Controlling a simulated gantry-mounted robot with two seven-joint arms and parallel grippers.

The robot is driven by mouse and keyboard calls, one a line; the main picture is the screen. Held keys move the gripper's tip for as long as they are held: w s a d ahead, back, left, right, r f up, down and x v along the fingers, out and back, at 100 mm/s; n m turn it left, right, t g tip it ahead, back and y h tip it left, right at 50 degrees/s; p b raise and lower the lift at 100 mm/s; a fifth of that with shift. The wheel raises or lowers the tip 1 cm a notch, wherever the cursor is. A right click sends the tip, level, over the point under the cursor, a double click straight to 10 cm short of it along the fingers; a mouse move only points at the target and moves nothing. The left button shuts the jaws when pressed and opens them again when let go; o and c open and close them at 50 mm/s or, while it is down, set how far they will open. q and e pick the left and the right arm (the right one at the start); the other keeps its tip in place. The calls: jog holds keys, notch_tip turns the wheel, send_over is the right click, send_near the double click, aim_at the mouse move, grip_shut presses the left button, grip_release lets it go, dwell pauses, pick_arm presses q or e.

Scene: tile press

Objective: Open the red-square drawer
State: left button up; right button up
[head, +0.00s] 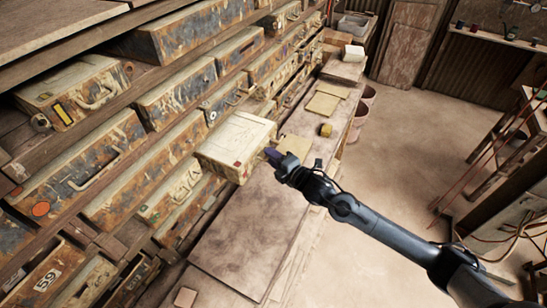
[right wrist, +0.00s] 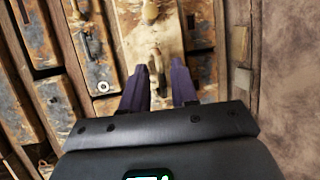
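A worn cream drawer (head: 236,138) juts out from the drawer wall in the middle of the head view, farther than its neighbours. A small red mark shows low on its front; its exact shape is too small to tell. My right gripper (head: 271,154) is at the right end of this drawer, by its front. In the right wrist view its purple fingers (right wrist: 161,92) are apart, with a worn metal handle (right wrist: 155,62) between them on the pale drawer front. I see no clear contact of the fingers with the handle. My left gripper is not in view.
Worn drawers with handles fill the wall; one has an orange round mark (head: 40,209), another a yellow label (head: 62,113). A wooden ledge (head: 250,225) runs below the cream drawer, with a yellow object (head: 326,130) farther along.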

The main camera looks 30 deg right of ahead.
jog(key=shift+o, duration=0.2)
jog(key=b+v, duration=0.1)
jog(key=v, duration=0.9)
jog(key=shift+s, duration=0.4)
